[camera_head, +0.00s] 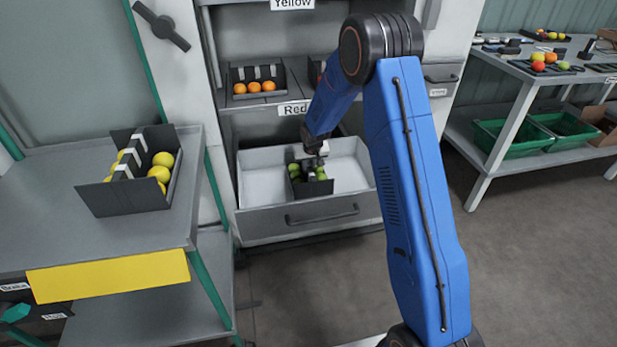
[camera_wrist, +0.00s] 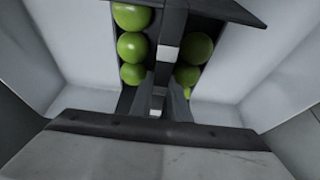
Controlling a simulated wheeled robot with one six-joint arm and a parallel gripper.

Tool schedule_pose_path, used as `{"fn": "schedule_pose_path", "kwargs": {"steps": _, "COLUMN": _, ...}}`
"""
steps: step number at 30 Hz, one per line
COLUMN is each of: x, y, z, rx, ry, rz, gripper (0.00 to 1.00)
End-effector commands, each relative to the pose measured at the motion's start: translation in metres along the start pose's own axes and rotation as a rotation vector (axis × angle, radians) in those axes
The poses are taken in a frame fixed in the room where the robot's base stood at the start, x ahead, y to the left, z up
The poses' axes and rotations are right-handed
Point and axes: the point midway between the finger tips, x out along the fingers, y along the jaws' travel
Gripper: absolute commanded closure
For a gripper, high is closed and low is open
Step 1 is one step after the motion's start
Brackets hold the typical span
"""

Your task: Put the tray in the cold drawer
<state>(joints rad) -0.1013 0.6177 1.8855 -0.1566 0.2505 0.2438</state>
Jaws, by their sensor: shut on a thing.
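The cold drawer (camera_head: 262,184) stands pulled out at the bottom of the grey cabinet, with white inner walls. A dark tray (camera_head: 318,188) of green tomatoes is inside the drawer, near its middle. In the wrist view the tray (camera_wrist: 173,10) shows green tomatoes (camera_wrist: 131,46) on both sides of a central divider. My gripper (camera_head: 310,160) reaches down into the drawer and is shut on the tray's middle handle (camera_wrist: 160,75). The drawer's walls show on both sides of the tray. Whether the tray touches the drawer floor cannot be told.
A dark tray (camera_head: 122,199) of yellow tomatoes stands on the grey cart (camera_head: 50,235) at left. A tray of orange tomatoes (camera_head: 254,87) sits on the shelf above the "Red" label (camera_head: 293,108). A table (camera_head: 535,78) with green crates (camera_head: 512,135) below is at right.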

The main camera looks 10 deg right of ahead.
Motion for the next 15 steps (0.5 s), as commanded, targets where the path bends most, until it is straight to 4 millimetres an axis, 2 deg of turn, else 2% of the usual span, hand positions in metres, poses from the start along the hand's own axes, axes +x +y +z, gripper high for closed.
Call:
{"fn": "schedule_pose_path", "kwargs": {"steps": 5, "x": 0.009, "y": 0.000, "z": 0.003, "rx": 0.002, "ry": 0.000, "rz": 0.000, "gripper": 1.00}}
{"fn": "schedule_pose_path", "kwargs": {"steps": 12, "x": 0.035, "y": 0.000, "z": 0.014, "rx": 0.002, "ry": -0.002, "rz": 0.000, "gripper": 1.00}}
{"fn": "schedule_pose_path", "kwargs": {"steps": 15, "x": 0.040, "y": 0.000, "z": 0.016, "rx": 0.001, "ry": 0.001, "rz": 0.000, "gripper": 1.00}}
